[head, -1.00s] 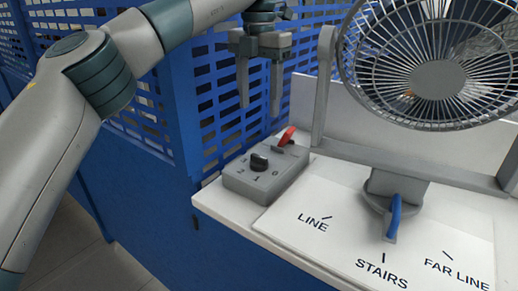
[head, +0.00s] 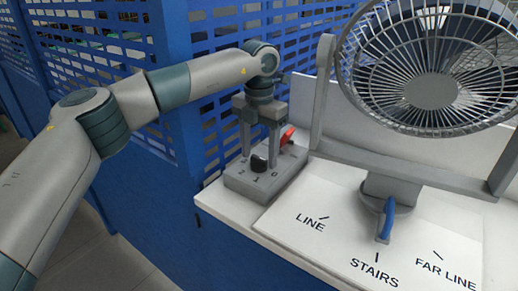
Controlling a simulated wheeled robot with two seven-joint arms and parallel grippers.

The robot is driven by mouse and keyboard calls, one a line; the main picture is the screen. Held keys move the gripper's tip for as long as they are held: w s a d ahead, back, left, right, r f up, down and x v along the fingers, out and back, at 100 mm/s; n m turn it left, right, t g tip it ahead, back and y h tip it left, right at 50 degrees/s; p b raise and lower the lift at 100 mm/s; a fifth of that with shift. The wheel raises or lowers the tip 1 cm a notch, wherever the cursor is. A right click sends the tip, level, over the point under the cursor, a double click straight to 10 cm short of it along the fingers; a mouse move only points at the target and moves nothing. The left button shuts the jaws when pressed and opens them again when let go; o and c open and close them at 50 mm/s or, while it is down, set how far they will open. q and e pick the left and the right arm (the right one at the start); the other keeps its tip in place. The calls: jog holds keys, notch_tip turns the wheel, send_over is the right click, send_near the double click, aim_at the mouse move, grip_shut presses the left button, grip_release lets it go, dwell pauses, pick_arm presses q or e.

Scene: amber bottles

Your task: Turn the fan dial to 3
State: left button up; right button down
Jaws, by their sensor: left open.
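The grey control box (head: 240,184) sits at the left end of the white shelf, with a black dial (head: 259,163) on its top. The marks around the dial are too small to read surely. My left gripper (head: 259,158) points down over the box. It is open, with one finger on each side of the dial; whether the fingers touch it I cannot tell. The fan (head: 432,92) stands to the right of the box, behind its round wire guard. My right gripper is not in view.
A red switch lever (head: 287,137) rises from the back of the box, close behind my left gripper. A blue perforated panel (head: 215,85) stands behind.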

pick_arm(q)
jog(key=shift+c, duration=0.7)
jog(key=c, duration=0.9)
